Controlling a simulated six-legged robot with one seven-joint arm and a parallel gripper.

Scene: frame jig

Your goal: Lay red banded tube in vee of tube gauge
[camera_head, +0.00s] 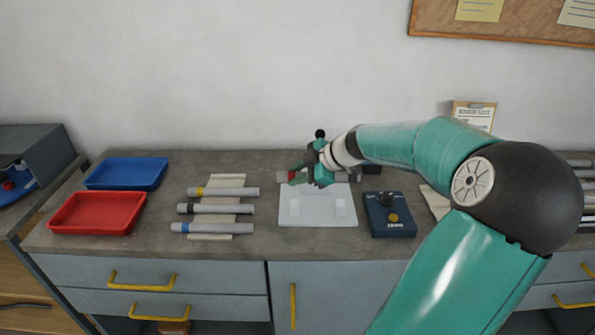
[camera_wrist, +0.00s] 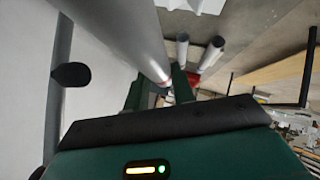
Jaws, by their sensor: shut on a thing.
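My gripper (camera_head: 312,176) is shut on the red banded tube (camera_head: 282,177), a grey tube lying roughly level across the picture in the head view. In the wrist view the tube (camera_wrist: 125,35) runs down between the fingers of my gripper (camera_wrist: 163,90). A pale plate with two small light blocks (camera_head: 318,217), possibly the tube gauge, lies on the bench just in front of the gripper. The held tube appears behind these blocks; its height is unclear. No vee can be made out.
Three grey tubes with yellow (camera_head: 225,191), dark (camera_head: 225,209) and blue (camera_head: 220,228) bands lie on a beige holder to the left. A red tray (camera_head: 97,213) and blue tray (camera_head: 127,173) stand farther left. A dark blue box with a yellow button (camera_head: 389,226) stands right of the plate.

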